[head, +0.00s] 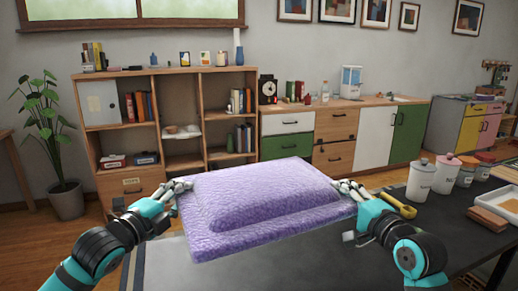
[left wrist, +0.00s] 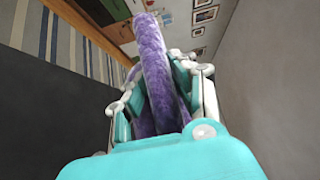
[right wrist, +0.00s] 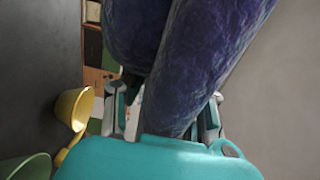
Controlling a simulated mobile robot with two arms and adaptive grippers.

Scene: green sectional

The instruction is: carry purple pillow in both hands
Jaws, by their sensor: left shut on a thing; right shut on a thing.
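The purple pillow (head: 262,205) is held roughly level between my two grippers, above the dark table top. My left gripper (head: 180,187) is shut on its left edge; the left wrist view shows the pillow (left wrist: 155,75) between the fingers. My right gripper (head: 345,188) is shut on its right edge; the right wrist view shows the pillow (right wrist: 200,65) between the fingers, filling much of the upper frame. The pillow's underside is hidden in the head view.
The dark table (head: 420,225) lies below and to the right. On it are a yellow scoop (head: 398,203), lidded white canisters (head: 420,178) and a white tray (head: 500,205) with brown blocks. A wooden shelf (head: 190,85) and a potted plant (head: 45,110) stand behind.

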